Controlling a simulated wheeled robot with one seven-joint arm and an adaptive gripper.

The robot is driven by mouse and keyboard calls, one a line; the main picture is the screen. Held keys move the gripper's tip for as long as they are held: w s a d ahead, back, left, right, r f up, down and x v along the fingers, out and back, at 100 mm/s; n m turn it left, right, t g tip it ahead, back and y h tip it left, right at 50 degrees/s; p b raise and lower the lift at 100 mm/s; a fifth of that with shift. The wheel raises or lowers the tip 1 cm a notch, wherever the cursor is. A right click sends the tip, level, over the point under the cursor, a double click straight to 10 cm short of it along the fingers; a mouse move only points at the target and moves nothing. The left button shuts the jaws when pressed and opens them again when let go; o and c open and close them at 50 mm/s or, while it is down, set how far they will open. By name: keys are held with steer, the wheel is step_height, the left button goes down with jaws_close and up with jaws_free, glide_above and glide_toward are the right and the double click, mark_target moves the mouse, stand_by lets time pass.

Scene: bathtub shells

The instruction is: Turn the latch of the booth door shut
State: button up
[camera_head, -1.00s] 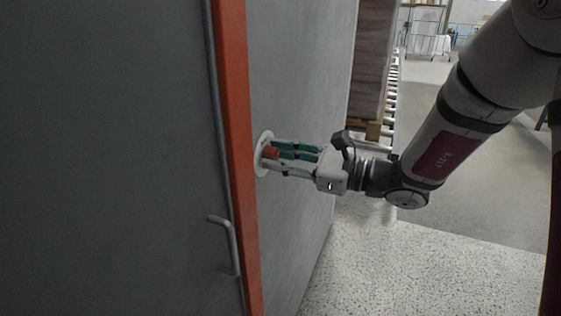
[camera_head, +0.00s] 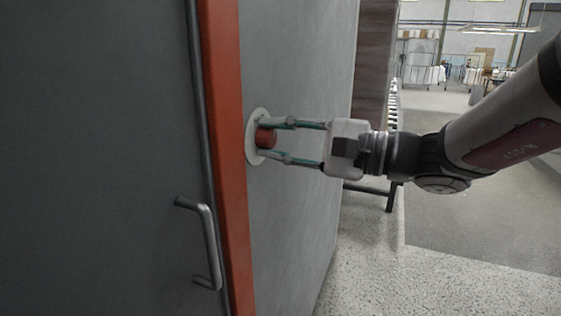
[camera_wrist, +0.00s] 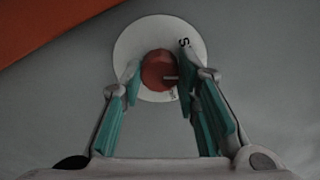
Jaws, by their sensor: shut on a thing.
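The latch is a red round knob (camera_head: 265,138) on a white disc (camera_head: 253,115) on the grey wall, right beside the orange door frame. In the wrist view the red knob (camera_wrist: 157,68) sits in the middle of the white disc (camera_wrist: 135,35), with a dark letter S at its upper right and smaller, unreadable marking below. A short pale line shows on the knob. My gripper (camera_head: 262,139) has one finger above and one below the knob, shut on it. In the wrist view its green-padded fingers (camera_wrist: 159,70) flank the knob left and right.
The grey booth door (camera_head: 90,160) fills the left, with a metal bar handle (camera_head: 211,245) low near its edge. The orange frame (camera_head: 224,150) runs between door and wall. Behind the wall stand a stacked load (camera_head: 374,70) and a roller conveyor. The speckled floor at right is open.

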steer(key=n+b, duration=0.1)
steer(key=b, duration=0.1)
steer(key=n+b, duration=0.1)
steer(key=b, duration=0.1)
steer(key=shift+f+n+b, duration=0.3)
steer(key=shift+n, duration=0.1)
steer(key=shift+r+n+b, duration=0.1)
steer(key=shift+n+b, duration=0.6)
steer(key=shift+b, duration=0.5)
steer(key=shift+r, duration=0.1)
steer(key=o, duration=1.2)
steer(key=shift+c, duration=0.2)
steer(key=v, duration=1.2)
steer(key=shift+r, duration=0.1)
